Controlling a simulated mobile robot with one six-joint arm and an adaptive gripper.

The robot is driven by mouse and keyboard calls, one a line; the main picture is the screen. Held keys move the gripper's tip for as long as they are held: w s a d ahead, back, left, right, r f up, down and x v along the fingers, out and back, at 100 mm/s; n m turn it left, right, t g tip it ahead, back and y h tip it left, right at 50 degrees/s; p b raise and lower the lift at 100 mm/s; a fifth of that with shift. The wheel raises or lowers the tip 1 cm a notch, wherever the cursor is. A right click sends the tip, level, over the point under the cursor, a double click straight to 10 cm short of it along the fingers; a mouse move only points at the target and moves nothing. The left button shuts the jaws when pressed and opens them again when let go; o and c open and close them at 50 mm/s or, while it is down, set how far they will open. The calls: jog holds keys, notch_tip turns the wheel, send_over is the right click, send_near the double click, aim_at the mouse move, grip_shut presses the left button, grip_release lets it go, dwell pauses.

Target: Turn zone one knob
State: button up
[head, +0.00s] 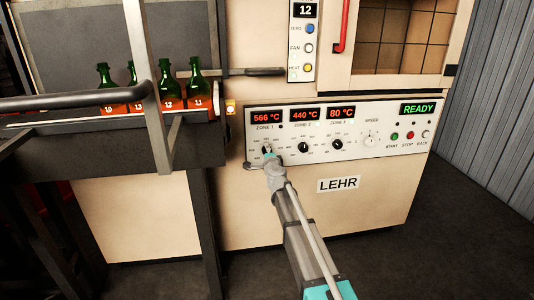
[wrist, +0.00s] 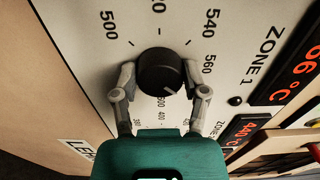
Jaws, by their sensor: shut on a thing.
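The black zone 1 knob (wrist: 158,66) sits on the white dial panel in the wrist view, ringed by printed numbers. Its pale mark points to the lower right of that picture. My gripper (wrist: 160,82) has one finger on each side of the knob and is shut on it. In the head view my gripper (head: 268,152) reaches the lower left of the panel and hides most of this knob. The zone 1 display (head: 267,117) reads 566 °C.
The zone 2 knob (head: 304,147) and zone 3 knob (head: 338,144) stand close to the right of my gripper. Green bottles (head: 197,83) stand on a rack at left.

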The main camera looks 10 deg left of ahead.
jog(key=shift+a, duration=0.1)
jog(key=shift+w, duration=0.1)
dwell(0.3)
jog(key=o, duration=1.2)
jog(key=shift+c, duration=0.2)
jog(key=v, duration=1.2)
